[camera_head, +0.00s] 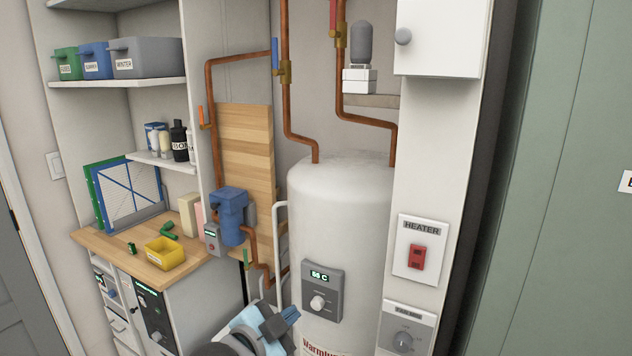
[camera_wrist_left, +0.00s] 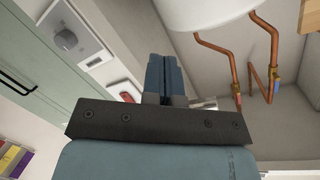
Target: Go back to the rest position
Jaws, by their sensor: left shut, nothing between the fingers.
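My left gripper (camera_head: 287,318) shows at the bottom of the head view, in front of the white water heater tank (camera_head: 338,215). Its blue-grey fingers are shut with nothing between them. The left wrist view shows the same fingers (camera_wrist_left: 165,72) pressed together, with the tank (camera_wrist_left: 205,12) and copper pipes (camera_wrist_left: 235,65) beyond them. My right gripper is in neither view.
A wooden counter (camera_head: 190,255) at left holds a yellow bin (camera_head: 164,253) and small green parts. Shelves above hold several bins and bottles. A HEATER switch panel (camera_head: 421,250) is on the white column at right. A green panel (camera_head: 570,180) stands farther right.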

